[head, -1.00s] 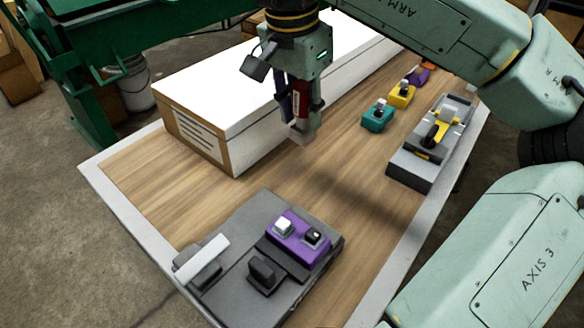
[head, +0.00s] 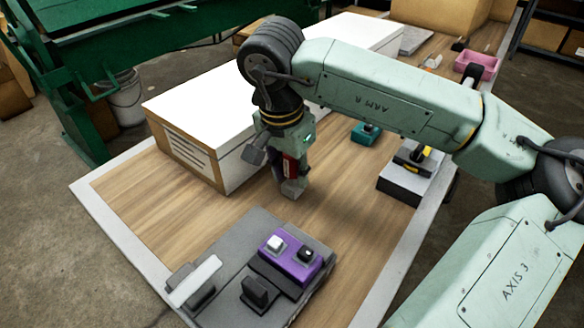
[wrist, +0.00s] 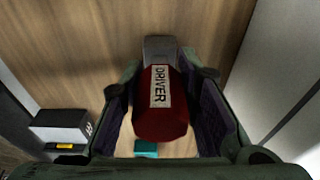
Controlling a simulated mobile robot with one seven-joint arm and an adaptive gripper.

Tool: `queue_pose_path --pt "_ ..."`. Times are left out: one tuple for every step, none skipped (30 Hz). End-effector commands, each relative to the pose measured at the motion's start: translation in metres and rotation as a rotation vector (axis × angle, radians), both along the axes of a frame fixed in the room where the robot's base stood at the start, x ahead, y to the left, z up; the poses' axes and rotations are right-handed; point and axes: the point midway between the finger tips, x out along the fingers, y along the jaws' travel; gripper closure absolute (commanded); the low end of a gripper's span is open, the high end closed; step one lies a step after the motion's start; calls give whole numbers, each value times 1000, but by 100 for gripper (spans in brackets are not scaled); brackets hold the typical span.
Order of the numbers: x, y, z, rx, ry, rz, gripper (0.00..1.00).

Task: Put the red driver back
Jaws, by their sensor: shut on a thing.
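The red driver (head: 289,167) is in my gripper (head: 291,174), above the wooden table top. In the wrist view the driver (wrist: 163,108) shows a white label reading DRIVER, and its grey end points toward the table. The gripper's fingers are shut on its two sides. A grey holder (head: 405,183) with a black and yellow item on it stands at the table's right edge, partly behind my arm. A dark grey base (head: 222,293) with a purple block (head: 283,246) on it lies at the near end. I cannot tell which place belongs to the driver.
A long white-topped box (head: 215,125) lies left of and behind my gripper. A teal block (head: 366,133) stands to the right. A pink bin (head: 477,65) is at the far end. The wood between my gripper and the near base is clear.

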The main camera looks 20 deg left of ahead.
Motion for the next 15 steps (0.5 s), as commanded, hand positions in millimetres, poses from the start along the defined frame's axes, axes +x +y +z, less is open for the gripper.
queue_pose_path --pt "0 0 0 0 0 0 99" --pt "0 0 0 0 0 0 99" --pt "0 0 -1 0 0 0 99" --pt "0 0 -2 0 0 0 99" --pt "0 0 -3 0 0 0 99" --pt "0 0 -4 0 0 0 99" --pt "0 0 -4 -1 0 0 71" --pt "0 0 -3 -1 0 0 69" --pt "0 0 -3 -1 0 0 66" --pt "0 0 -3 -1 0 0 64" --pt "0 0 -3 -1 0 0 62" --pt "0 0 -3 -1 0 0 59" --pt "0 0 -3 -1 0 0 57" --pt "0 0 -3 -1 0 0 55" --pt "0 0 -3 -1 0 0 53"
